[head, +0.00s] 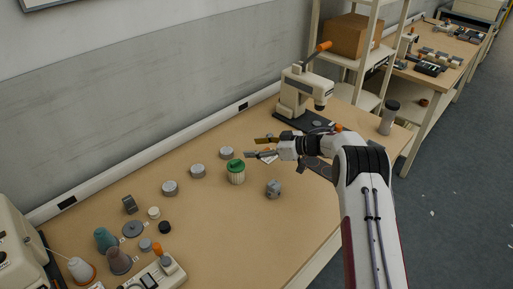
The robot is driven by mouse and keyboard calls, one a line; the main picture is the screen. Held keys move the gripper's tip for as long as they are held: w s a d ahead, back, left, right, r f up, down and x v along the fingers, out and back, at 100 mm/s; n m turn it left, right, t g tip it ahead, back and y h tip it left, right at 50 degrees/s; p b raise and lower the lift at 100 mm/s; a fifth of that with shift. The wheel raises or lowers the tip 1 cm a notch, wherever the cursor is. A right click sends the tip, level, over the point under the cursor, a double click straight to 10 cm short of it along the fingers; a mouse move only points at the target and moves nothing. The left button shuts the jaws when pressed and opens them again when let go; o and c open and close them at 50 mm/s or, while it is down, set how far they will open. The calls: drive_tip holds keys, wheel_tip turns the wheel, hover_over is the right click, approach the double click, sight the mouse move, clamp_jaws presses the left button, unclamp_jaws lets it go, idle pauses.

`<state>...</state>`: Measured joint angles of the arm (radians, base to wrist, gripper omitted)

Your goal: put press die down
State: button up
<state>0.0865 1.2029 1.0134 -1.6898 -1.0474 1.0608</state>
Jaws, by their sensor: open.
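A small grey metal piece (273,188) with a dark mark or hole stands on the wooden workbench (215,250); it may be the press die, but I cannot tell for sure. My gripper (251,147) is open, its two fingers pointing left above the bench, with nothing visible between them. It is above and apart from the grey piece. A ribbed pale jar with a green top (236,171) stands just below and left of the fingertips in the picture. A bench press (296,92) with an orange handle stands behind my gripper; my arm hides part of its base.
Cones (107,240), small discs and a device with an orange knob (168,265) fill the near left. A grey cylinder (388,118) stands at the right. The bench's front middle is clear.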

drive_tip(key=shift+r, duration=0.1)
idle(0.4)
drive_tip(key=w+d+r+m+t+h, duration=0.2)
drive_tip(key=d+r+t+h, duration=0.15)
drive_tip(key=r, duration=0.75)
drive_tip(key=w+d+r+m+t+h, duration=0.2)
drive_tip(key=d+r+t, duration=0.15)
drive_tip(key=r, duration=0.85)
drive_tip(key=s+d+r+m+t+h, duration=0.1)
drive_tip(key=s+d+r+m+h, duration=0.45)
drive_tip(key=s+d+r, duration=0.55)
drive_tip(key=s+d+m+g+h, duration=0.1)
drive_tip(key=s+d+g+h, duration=0.1)
drive_tip(key=s, duration=0.9)
drive_tip(key=s+d+m+g+h, duration=0.2)
drive_tip(key=s, duration=1)
drive_tip(key=s+a+f+g+y, duration=0.1)
drive_tip(key=s+f, duration=0.3)
drive_tip(key=s, duration=0.4)
drive_tip(key=s+a+f+g+y, duration=0.1)
drive_tip(key=s+a+f+g, duration=0.1)
drive_tip(key=s, duration=0.7)
drive_tip(key=s+a+f+g, duration=0.1)
drive_tip(key=s+a+f, duration=0.1)
drive_tip(key=s+f, duration=0.3)
drive_tip(key=s, duration=0.3)
drive_tip(key=shift+s+a+f+y, duration=0.3)
drive_tip(key=shift+a+f+y, duration=0.05)
drive_tip(key=shift+a+y, duration=0.05)
